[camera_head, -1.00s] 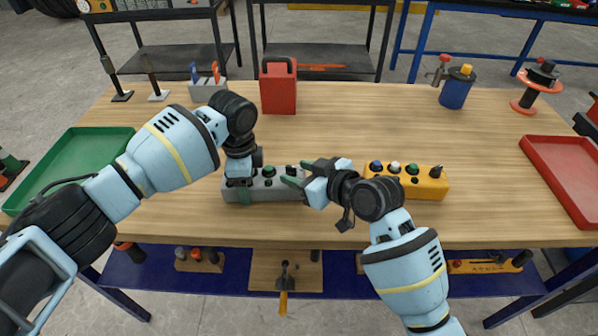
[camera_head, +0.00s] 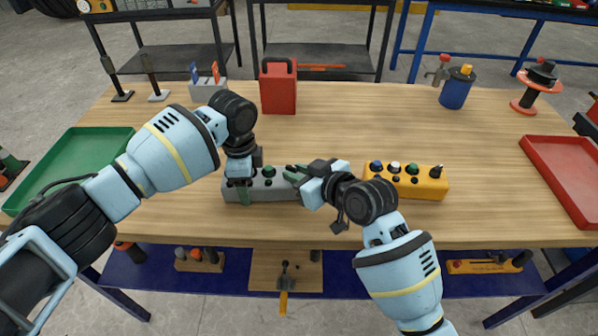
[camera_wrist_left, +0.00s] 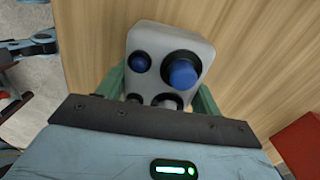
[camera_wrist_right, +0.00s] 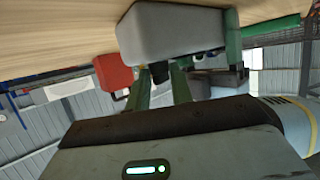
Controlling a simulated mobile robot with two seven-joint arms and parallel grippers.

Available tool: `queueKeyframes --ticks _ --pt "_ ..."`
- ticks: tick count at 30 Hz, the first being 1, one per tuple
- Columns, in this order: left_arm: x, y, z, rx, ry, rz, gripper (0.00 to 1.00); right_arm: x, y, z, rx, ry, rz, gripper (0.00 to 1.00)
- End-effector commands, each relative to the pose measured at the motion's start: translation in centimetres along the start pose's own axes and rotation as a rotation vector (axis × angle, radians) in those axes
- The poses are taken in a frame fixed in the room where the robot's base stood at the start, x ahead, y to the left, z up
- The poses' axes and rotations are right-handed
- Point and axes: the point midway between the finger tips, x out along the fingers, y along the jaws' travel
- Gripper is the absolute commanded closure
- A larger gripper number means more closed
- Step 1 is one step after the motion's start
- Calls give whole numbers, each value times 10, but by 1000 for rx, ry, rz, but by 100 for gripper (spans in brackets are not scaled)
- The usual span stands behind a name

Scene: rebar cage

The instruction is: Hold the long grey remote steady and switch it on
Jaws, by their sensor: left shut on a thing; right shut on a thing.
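The long grey remote (camera_head: 270,186) lies on the wooden table in front of me, with dark controls along its top. My left gripper (camera_head: 241,190) is shut across its left part, with green fingers on both sides. In the left wrist view the remote's grey end (camera_wrist_left: 170,42) shows a large blue knob (camera_wrist_left: 182,74) and a smaller blue button (camera_wrist_left: 139,63). My right gripper (camera_head: 291,173) is at the remote's right end, shut on a small dark control there. In the right wrist view this dark control (camera_wrist_right: 160,72) shows between the green fingers, partly hidden.
A yellow remote (camera_head: 428,185) lies just right of my right gripper. A red canister (camera_head: 279,92) stands behind the grey remote. A green tray (camera_head: 75,160) is at the left and a red tray (camera_head: 560,170) at the right. The table's middle back is clear.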

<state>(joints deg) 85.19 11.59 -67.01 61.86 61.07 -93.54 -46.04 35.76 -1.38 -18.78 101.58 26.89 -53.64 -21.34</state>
Motion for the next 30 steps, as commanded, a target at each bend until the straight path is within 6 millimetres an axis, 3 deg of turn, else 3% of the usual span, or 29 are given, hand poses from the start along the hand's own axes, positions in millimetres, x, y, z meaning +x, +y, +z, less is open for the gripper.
queueKeyframes --ticks 12,23,24,29,30 --pt "-1 0 0 2 0 -1 70 0 -5 1 73 0 172 100" --pt "-1 0 0 1 0 0 70 0 -5 1 77 -1 186 100" --pt "-1 0 0 1 0 0 70 0 -5 1 77 -1 186 76" --pt "-1 0 0 1 0 -1 70 0 -5 1 77 0 185 55" --pt "-1 0 0 1 0 -1 70 0 -5 0 77 0 185 55"
